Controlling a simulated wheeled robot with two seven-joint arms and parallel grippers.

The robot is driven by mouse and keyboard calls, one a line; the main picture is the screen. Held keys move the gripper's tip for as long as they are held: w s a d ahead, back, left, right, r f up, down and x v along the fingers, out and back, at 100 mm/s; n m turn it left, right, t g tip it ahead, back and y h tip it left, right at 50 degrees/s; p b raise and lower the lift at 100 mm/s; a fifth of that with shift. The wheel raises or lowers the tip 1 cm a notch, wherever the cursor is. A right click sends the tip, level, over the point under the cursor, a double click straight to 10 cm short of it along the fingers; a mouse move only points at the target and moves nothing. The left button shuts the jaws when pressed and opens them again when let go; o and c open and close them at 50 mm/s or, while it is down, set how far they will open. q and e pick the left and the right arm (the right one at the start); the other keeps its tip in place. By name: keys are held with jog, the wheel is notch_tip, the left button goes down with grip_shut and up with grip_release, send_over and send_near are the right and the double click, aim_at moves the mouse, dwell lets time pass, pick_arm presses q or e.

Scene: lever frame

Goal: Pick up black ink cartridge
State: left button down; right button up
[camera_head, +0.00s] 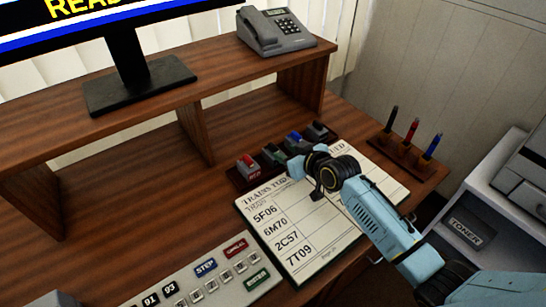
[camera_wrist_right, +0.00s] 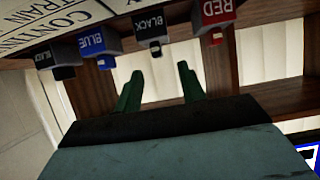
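The black ink cartridge (camera_wrist_right: 150,26), a dark block with a white BLACK label, sits in the row of cartridges, between the red and blue ones. My right gripper (camera_wrist_right: 160,72) is open, its two green fingers apart with nothing between them. In the wrist view the fingertips lie just below the black cartridge and look close to it; I cannot tell if they touch. In the head view my right gripper (camera_head: 276,157) reaches from the right to the row and partly hides this cartridge. My left gripper is not in view.
The red cartridge (camera_head: 247,163), blue cartridge (camera_head: 294,137) and another dark cartridge (camera_head: 318,130) stand close by. A paper train sheet (camera_head: 275,225) lies in front. A raised shelf (camera_head: 215,85) with a telephone (camera_head: 275,32) is behind.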

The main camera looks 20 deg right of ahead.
aim_at(275, 147)
jog(key=shift+w+a+f, duration=0.15)
jog(key=shift+w+f, duration=0.1)
jog(key=shift+w, duration=0.25)
jog(key=shift+w+a+f, duration=0.1)
jog(key=shift+w, duration=0.2)
jog(key=shift+w+a+f+b, duration=0.1)
jog(key=shift+w+f+b, duration=0.05)
jog(key=shift+w+b, duration=0.2)
jog(key=b+x, duration=0.1)
jog(key=x, duration=0.2)
jog(key=shift+w, duration=0.25)
jog(key=shift+w+f, duration=0.25)
jog(key=shift+w, duration=0.1)
jog(key=shift+c, duration=0.6)
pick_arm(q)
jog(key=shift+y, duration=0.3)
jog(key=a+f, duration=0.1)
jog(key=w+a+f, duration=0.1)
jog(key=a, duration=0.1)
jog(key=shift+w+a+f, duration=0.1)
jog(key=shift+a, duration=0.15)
pick_arm(e)
grip_shut()
